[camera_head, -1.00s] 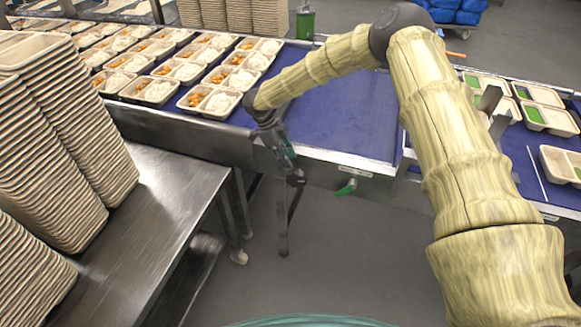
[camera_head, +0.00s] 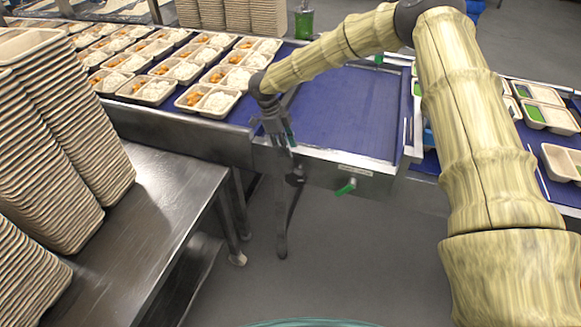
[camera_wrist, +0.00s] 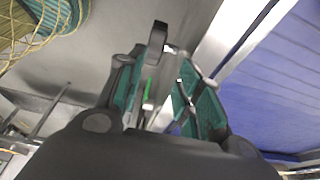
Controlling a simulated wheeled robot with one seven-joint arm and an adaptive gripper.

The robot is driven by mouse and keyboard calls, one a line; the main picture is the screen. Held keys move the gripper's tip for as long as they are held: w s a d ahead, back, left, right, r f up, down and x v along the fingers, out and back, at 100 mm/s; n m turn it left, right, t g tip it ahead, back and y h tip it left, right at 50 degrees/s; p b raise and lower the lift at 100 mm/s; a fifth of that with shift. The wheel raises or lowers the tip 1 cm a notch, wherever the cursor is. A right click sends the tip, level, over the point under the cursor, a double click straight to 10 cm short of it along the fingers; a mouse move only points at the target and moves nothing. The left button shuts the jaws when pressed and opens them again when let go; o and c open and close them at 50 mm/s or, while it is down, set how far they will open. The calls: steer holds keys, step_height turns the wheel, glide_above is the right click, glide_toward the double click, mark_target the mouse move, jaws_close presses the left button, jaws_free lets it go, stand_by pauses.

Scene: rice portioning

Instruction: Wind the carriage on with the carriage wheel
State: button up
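My gripper (camera_head: 281,140) is at the front edge of the blue conveyor, pointing down. In the wrist view its two green-padded fingers (camera_wrist: 160,105) stand apart, with a gap between them. A dark hub-like part (camera_head: 296,176) sits just below the fingertips, with a long thin dark curved piece (camera_head: 283,225) hanging under it; this looks like the carriage wheel seen nearly edge-on, but I cannot be sure. A dark upright piece (camera_wrist: 158,42) shows beyond the fingers; I cannot tell whether they touch it. The blue belt section (camera_head: 345,115) with a metal front lies behind the gripper.
A green handle (camera_head: 346,187) is on the conveyor front, right of my gripper. Filled trays (camera_head: 210,100) crowd the belt at left. Stacked empty trays (camera_head: 60,130) stand on a steel table (camera_head: 150,215). More trays (camera_head: 548,118) are at right. The floor in front is clear.

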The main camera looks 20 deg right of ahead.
mark_target(296, 170)
steer(key=d+b, duration=0.1)
steer(key=s+d+y+b, duration=0.1)
steer(key=s+t+y+b, duration=0.1)
steer(key=shift+d+f, duration=0.25)
steer(key=shift+d, duration=0.15)
steer(key=shift+s+r+t+y+b, duration=0.15)
steer(key=shift+s+t+y+b, duration=0.25)
steer(key=shift+s+b, duration=0.15)
step_height(296, 170, down, 11)
steer(key=shift+w+d+r+p, duration=0.1)
steer(key=shift+r+p, duration=0.1)
steer(key=shift+p, duration=1.05)
steer(key=c, duration=0.7)
